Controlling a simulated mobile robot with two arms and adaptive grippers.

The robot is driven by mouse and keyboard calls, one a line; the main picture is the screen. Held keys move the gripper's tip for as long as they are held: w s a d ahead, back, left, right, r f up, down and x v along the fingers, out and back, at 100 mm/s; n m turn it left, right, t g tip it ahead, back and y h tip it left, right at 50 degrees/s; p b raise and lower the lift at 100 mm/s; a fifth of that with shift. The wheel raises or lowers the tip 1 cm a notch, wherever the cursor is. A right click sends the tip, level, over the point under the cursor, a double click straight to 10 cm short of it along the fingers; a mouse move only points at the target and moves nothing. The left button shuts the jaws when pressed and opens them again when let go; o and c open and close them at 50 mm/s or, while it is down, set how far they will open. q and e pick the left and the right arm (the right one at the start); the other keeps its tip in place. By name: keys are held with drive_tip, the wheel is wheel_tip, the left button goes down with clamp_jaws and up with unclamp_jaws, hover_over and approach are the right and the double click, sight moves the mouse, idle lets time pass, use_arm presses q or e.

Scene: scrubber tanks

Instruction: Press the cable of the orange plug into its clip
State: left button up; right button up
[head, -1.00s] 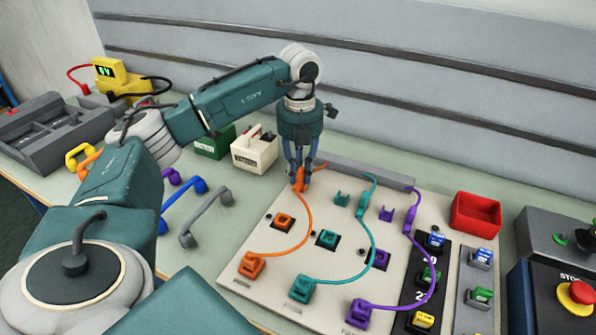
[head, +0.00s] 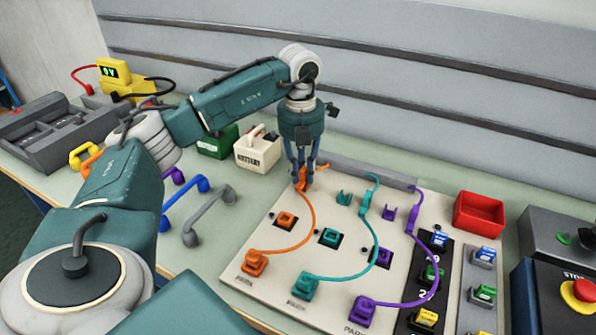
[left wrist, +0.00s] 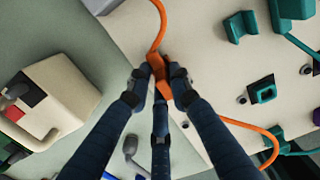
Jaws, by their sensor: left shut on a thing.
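The orange plug (head: 255,263) sits in the front left park place of the pale panel (head: 240,285). Its orange cable (head: 311,222) curves from the plug up to the panel's back left edge. There my left gripper (head: 302,182), pointing down, is shut on the thick orange piece of the cable. In the left wrist view this orange cable piece (left wrist: 158,66) shows between the fingertips (left wrist: 160,82). The orange cable's clip cannot be made out; the fingers cover that spot, so I cannot tell whether the cable is seated. My right gripper is not in view.
A teal clip (head: 344,198) and a purple clip (head: 388,212) stand right of the gripper, with the teal cable (head: 372,235) and purple cable (head: 433,262) close by. A cream battery (head: 257,153) stands behind left. A red bin (head: 479,213) is at right.

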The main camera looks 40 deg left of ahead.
sight(304, 186)
use_arm(q)
drive_tip(key=shift+g, duration=0.5)
drive_tip(key=f, duration=0.1)
drive_tip(key=s+f, duration=0.1)
drive_tip(key=f, duration=0.2)
drive_tip(key=shift+s+d+f+p, duration=0.15)
drive_tip(key=shift+s+d+p, duration=0.15)
drive_tip(key=shift+s+p, duration=0.05)
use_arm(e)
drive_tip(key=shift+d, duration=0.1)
use_arm(q)
drive_tip(key=o, duration=1)
drive_tip(key=shift+o, duration=1)
drive_tip(key=shift+w+a+f, duration=0.1)
drive_tip(key=shift+w+f, duration=0.3)
drive_tip(key=shift+w, duration=0.2)
drive_tip(key=shift+w+a+f, duration=0.1)
drive_tip(key=shift+w+f, duration=0.3)
drive_tip(key=shift+w, duration=0.15)
drive_tip(key=shift+w+r, duration=0.1)
drive_tip(key=shift+w, duration=0.1)
drive_tip(key=shift+s+d+r, duration=0.15)
drive_tip(key=shift+s+r, duration=0.25)
drive_tip(key=shift+r, duration=0.05)
drive_tip(key=shift+c, duration=0.9)
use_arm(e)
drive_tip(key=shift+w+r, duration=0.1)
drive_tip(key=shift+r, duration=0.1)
